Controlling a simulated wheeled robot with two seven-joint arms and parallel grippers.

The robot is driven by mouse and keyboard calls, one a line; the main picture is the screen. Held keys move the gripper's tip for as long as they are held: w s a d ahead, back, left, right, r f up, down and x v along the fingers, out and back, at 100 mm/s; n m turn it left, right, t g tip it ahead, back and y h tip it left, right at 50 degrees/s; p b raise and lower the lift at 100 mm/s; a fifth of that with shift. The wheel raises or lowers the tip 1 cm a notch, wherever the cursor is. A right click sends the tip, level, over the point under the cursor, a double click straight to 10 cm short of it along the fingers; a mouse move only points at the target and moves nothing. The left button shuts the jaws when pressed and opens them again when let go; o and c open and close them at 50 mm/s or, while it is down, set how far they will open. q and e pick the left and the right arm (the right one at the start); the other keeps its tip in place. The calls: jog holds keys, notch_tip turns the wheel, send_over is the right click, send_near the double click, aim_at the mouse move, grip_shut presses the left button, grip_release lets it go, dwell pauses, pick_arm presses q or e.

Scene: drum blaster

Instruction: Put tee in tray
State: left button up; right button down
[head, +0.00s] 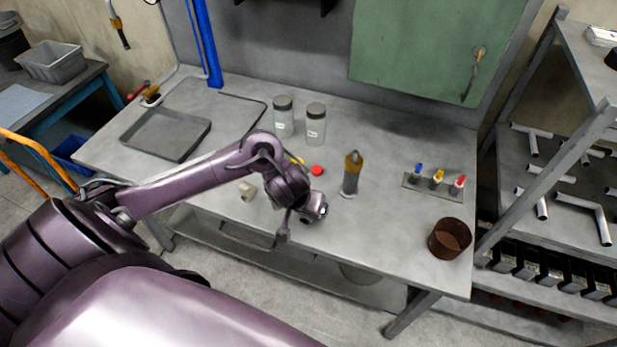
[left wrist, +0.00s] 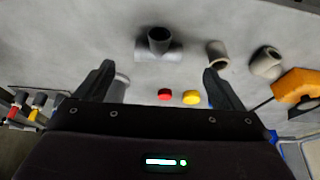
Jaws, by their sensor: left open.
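A grey tee fitting (left wrist: 158,46) lies on the table in the left wrist view, ahead of and between the two fingers, apart from them. In the head view I cannot make it out; my arm and gripper may hide it. The shallow dark grey tray (head: 165,134) sits at the left of the table in the head view and looks empty. My left gripper (head: 303,222) is over the front middle of the table, to the right of the tray. Its fingers (left wrist: 161,84) are spread with nothing between them. My right gripper is not in view.
A beige fitting (head: 247,190) lies near the table's front edge. A red cap (head: 317,170) lies near my wrist. Two jars (head: 284,116), an upright amber-topped bottle (head: 352,173), a colored-handle rack (head: 436,182) and a brown pot (head: 449,239) stand around. Two fittings (left wrist: 217,54) (left wrist: 265,62) lie beside the tee.

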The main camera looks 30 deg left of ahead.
pick_arm(q)
jog(key=shift+a+f, duration=0.15)
jog(key=shift+f, duration=0.3)
jog(key=b+x, duration=0.1)
jog(key=x, duration=0.2)
jog(key=w+b+x, duration=0.1)
jog(key=b+x, duration=0.1)
jog(key=x, duration=0.1)
jog(key=shift+w, duration=0.1)
jog(key=shift+w+f, duration=0.2)
jog(key=shift+f, duration=0.1)
jog(key=shift+r, duration=0.1)
jog(key=c, duration=1.4)
